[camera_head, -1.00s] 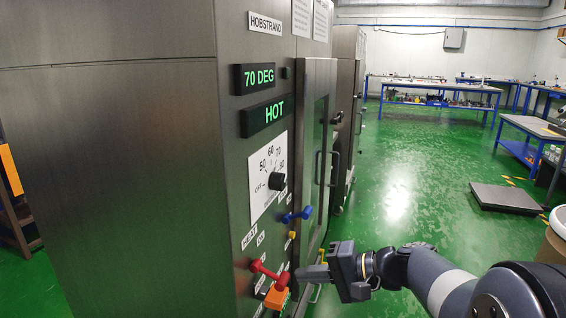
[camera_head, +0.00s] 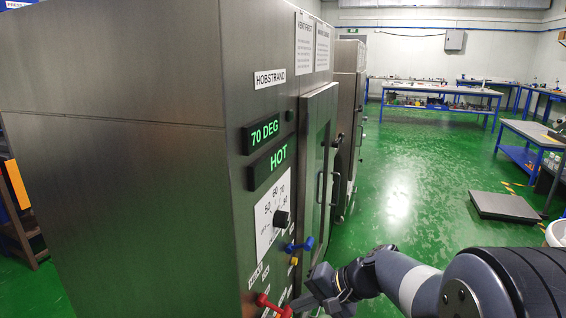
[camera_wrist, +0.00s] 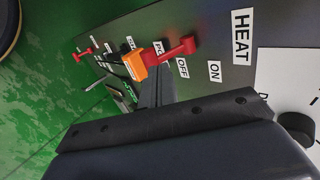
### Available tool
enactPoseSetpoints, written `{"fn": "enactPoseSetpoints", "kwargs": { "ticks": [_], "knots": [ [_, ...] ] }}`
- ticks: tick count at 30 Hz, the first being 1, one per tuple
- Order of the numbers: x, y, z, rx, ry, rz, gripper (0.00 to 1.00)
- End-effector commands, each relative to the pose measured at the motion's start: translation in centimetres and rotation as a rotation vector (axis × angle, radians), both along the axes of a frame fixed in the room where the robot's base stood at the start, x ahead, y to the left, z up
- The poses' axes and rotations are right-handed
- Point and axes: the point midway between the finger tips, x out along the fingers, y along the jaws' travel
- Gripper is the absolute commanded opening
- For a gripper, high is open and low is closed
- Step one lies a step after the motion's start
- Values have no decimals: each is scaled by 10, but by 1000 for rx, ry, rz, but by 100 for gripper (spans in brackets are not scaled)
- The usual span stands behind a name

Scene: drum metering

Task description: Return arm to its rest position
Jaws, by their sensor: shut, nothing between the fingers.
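My gripper (camera_head: 312,303) is low in the head view, in front of the lower panel of the metal cabinet, shut and empty. Its dark body fills the bottom of the wrist view, with its fingers (camera_wrist: 157,88) pointing toward the panel controls. A red lever (camera_head: 272,306) sits just left of the gripper. In the wrist view a red lever (camera_wrist: 182,47) and an orange block (camera_wrist: 137,66) lie just beyond the fingertips; I cannot tell whether they touch. The arm reaches in from the lower right.
The metal cabinet (camera_head: 130,150) fills the left, with displays reading 70 DEG (camera_head: 264,133) and HOT (camera_head: 277,158). A dial (camera_head: 282,219) and a blue lever (camera_head: 300,245) are above the gripper. A floor platform (camera_head: 503,207) stands at right. Green floor (camera_head: 400,160) is open between.

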Motion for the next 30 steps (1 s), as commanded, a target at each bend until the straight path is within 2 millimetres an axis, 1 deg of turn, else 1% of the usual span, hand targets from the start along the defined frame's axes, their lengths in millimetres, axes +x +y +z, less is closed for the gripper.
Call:
{"fn": "enactPoseSetpoints", "kwargs": {
  "ticks": [1, 18, 30],
  "knots": [
    [0, 1, 7, -15, 4, 2, 0],
    [2, 1, 25, -203, 27, 10, 0],
    [4, 7, 34, -311, 67, 13, 0]
  ]
}}
